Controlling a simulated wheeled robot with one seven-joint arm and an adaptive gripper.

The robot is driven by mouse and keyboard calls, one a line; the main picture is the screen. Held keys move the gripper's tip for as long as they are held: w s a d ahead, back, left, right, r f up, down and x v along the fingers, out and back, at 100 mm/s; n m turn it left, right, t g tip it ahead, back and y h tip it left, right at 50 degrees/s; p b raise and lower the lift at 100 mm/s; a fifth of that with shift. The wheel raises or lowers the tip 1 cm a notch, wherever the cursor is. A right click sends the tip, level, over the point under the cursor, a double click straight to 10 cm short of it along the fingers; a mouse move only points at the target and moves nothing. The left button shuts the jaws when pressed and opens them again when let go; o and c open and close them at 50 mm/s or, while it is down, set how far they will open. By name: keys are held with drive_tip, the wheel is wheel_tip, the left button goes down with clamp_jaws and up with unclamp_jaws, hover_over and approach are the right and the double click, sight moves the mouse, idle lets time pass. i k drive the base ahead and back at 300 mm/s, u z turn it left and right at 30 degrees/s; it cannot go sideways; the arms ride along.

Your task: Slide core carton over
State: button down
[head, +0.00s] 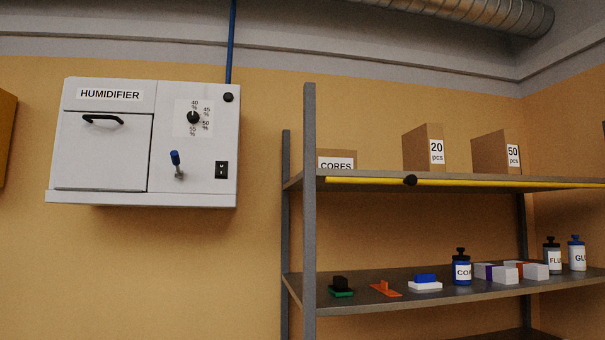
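The carton labelled "CORES" (336,155) sits on the upper shelf (460,180) at its left end, near the grey front post. Only its upper part shows above the shelf edge. Its label faces me, and its lower part is hidden by the shelf. My gripper does not show in the head view.
Cartons marked "20 pcs" (423,150) and "50 pcs" (496,153) stand further right. The lower shelf (400,304) holds tools, bottles and small boxes. A humidifier (145,140) hangs at left.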

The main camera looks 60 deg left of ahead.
sight(330, 158)
drive_tip(key=u, duration=2.3)
drive_tip(key=i, duration=0.25)
drive_tip(key=z, duration=0.4)
